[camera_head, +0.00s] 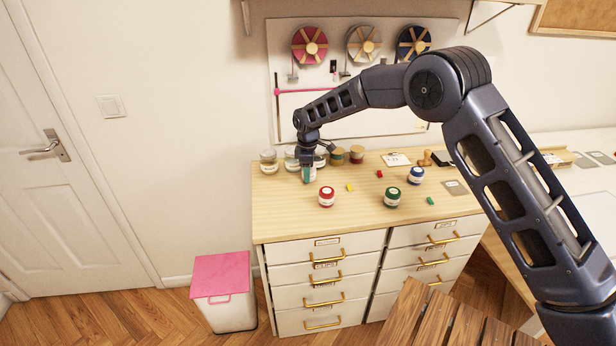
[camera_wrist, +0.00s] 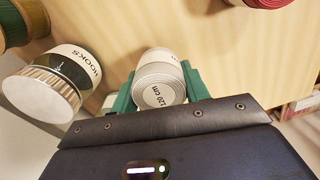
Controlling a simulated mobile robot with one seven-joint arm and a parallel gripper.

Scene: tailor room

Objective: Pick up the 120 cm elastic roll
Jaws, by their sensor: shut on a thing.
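The 120 cm elastic roll (camera_wrist: 162,90) is a white roll with "120 cm" printed on its end. In the wrist view it sits between the two green fingers of my gripper (camera_wrist: 158,84), one finger on each side. My gripper is shut on it. In the head view my gripper (camera_head: 308,172) is low over the back left part of the wooden tabletop (camera_head: 285,205). The roll is mostly hidden by the gripper there. I cannot tell whether the roll still touches the table.
A HOOKS jar (camera_wrist: 45,85) stands close left of the roll in the wrist view. Red (camera_head: 326,198), green (camera_head: 392,198) and blue (camera_head: 416,176) jars stand on the tabletop to the right. A glass jar (camera_head: 268,162) stands at the back left.

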